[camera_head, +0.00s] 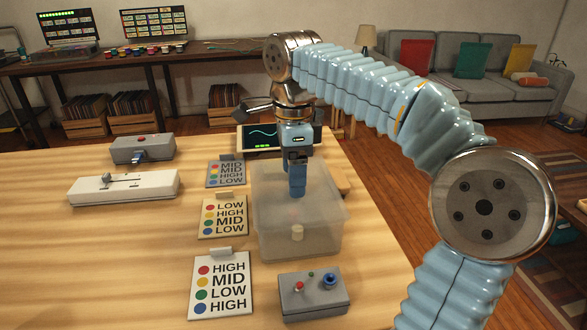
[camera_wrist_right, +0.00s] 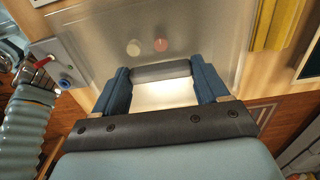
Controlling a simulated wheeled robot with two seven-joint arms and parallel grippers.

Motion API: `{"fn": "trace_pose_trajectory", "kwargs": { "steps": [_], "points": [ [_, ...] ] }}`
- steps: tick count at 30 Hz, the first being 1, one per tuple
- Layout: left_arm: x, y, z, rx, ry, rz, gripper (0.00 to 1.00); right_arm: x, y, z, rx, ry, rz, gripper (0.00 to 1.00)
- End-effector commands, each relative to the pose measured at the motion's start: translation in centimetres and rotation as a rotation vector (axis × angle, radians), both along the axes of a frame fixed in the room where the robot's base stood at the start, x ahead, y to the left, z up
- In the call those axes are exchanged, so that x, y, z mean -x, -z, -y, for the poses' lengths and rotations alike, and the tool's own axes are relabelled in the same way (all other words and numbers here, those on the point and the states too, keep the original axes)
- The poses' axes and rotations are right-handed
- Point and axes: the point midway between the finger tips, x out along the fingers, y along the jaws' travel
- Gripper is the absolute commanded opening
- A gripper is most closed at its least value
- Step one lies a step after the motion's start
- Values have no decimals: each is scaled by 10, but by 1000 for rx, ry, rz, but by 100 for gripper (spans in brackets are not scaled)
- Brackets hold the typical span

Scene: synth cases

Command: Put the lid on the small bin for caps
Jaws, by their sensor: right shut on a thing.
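The small bin (camera_head: 270,240) is a translucent box at the right of the wooden table. A pale cap (camera_head: 297,232) shows through it. In the right wrist view, a whitish cap (camera_wrist_right: 133,47) and a pinkish cap (camera_wrist_right: 160,45) show dimly through a translucent surface. My right gripper (camera_head: 297,190) points down over the bin. In the wrist view its blue fingers (camera_wrist_right: 163,85) are shut on a grey bar (camera_wrist_right: 162,70), which looks like the lid's handle. I cannot tell whether the clear lid rests on the rim or hangs just above it. My left gripper is not in view.
A grey control box (camera_head: 314,294) stands in front of the bin. Cards (camera_head: 222,285) with coloured dots line its left side. A screen (camera_head: 262,138) stands behind, and a tan block (camera_head: 340,180) lies at its right. The table's left front is clear.

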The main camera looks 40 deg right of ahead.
Motion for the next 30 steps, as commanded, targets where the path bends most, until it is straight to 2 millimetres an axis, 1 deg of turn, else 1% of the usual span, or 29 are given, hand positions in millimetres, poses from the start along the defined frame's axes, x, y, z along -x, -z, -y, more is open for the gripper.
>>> {"fn": "trace_pose_trajectory", "kwargs": {
  "steps": [1,2,6,14,17,21,24,27,30],
  "points": [
    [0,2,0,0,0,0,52,0,2,0,0,0,0,42],
    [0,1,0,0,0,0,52,0,1,0,0,0,0,78],
    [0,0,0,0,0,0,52,0,1,0,0,0,0,100],
    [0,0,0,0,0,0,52,0,-2,0,0,0,1,100],
    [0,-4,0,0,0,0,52,-1,-13,0,0,0,2,100],
    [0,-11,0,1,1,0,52,-1,-40,0,-1,0,3,100],
    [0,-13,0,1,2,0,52,-1,-56,0,-1,-1,4,100],
    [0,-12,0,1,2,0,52,-1,-67,0,0,-1,1,100],
    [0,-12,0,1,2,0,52,0,-73,0,0,0,1,100]
  ]
}}
